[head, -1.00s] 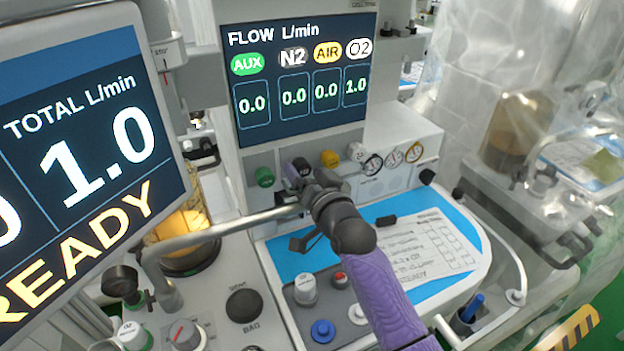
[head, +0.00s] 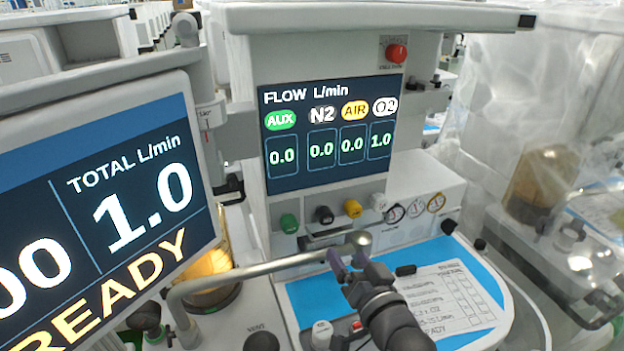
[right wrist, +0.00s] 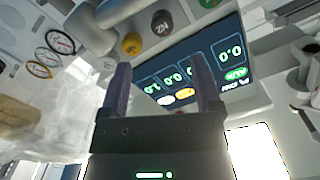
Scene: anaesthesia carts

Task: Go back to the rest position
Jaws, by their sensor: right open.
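My right gripper (head: 343,264) is in front of the anaesthesia machine, below the row of flow knobs and over the blue worktop (head: 470,262). In the right wrist view its two purple fingers (right wrist: 163,80) stand apart with nothing between them. Behind them are the flow screen (right wrist: 185,76), a yellow knob (right wrist: 131,44) and a grey knob (right wrist: 162,22). In the head view the green knob (head: 289,223), black knob (head: 324,215) and yellow knob (head: 353,208) sit under the flow screen (head: 330,135), which reads O2 1.0. My left gripper is out of view.
A grey bent tube (head: 260,268) crosses the worktop close to my right gripper. The large READY monitor (head: 110,220) stands at left. A paper form (head: 447,300) lies on the worktop. Translucent sheeting (head: 520,110) hangs at right.

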